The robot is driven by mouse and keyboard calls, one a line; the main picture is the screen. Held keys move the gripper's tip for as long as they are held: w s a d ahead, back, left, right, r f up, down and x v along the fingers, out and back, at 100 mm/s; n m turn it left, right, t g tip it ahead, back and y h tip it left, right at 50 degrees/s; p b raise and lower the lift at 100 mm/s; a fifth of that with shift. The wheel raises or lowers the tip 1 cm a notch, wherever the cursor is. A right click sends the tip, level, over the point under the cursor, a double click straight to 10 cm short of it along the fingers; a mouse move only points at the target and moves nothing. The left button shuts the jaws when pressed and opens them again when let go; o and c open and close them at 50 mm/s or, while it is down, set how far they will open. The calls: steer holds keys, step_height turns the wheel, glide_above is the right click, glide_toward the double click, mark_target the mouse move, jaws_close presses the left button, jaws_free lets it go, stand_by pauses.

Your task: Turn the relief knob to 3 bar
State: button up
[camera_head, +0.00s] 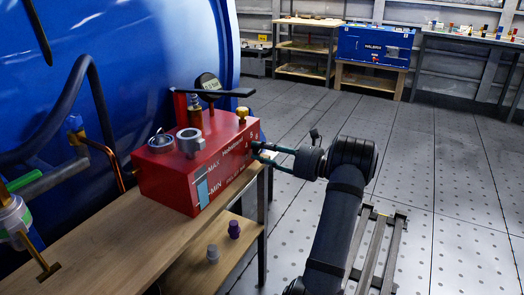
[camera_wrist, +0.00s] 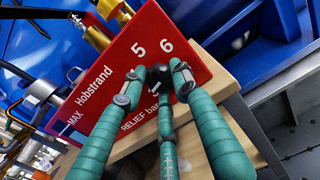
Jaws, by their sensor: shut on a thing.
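The red Hobstrand unit (camera_head: 172,178) stands on the wooden bench; its red face fills the middle of the wrist view (camera_wrist: 200,52). The black relief knob (camera_wrist: 158,72) sits on that face, with the numbers 5 and 6 above it and "RELIEF bar" below. My gripper (camera_wrist: 157,80) has its teal fingers closed around the knob. In the head view my gripper (camera_head: 260,150) reaches the unit's right side. The fingers cover much of the knob and the rest of the scale. I cannot tell which number the knob points to.
A brass fitting (camera_head: 242,113), a grey ring (camera_head: 190,140) and a round gauge (camera_head: 208,83) rise on or behind the unit. A grey cap (camera_head: 212,253) and a purple cap (camera_head: 234,229) stand on the lower shelf. The floor to the right is mostly open.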

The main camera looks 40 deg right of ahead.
steer(key=shift+f, duration=0.1)
steer(key=shift+c, duration=1)
steer(key=shift+f+n+b, duration=0.35)
steer(key=shift+n+b, duration=0.35)
steer(key=shift+b, duration=0.25)
steer(key=shift+n+b, duration=0.45)
steer(key=shift+n, duration=0.15)
steer(key=shift+r+n, duration=0.25)
steer(key=shift+n, duration=0.25)
steer(key=o, duration=1.1)
steer(key=shift+d+r, duration=0.1)
steer(key=shift+o, duration=0.2)
steer(key=v, duration=1.2)
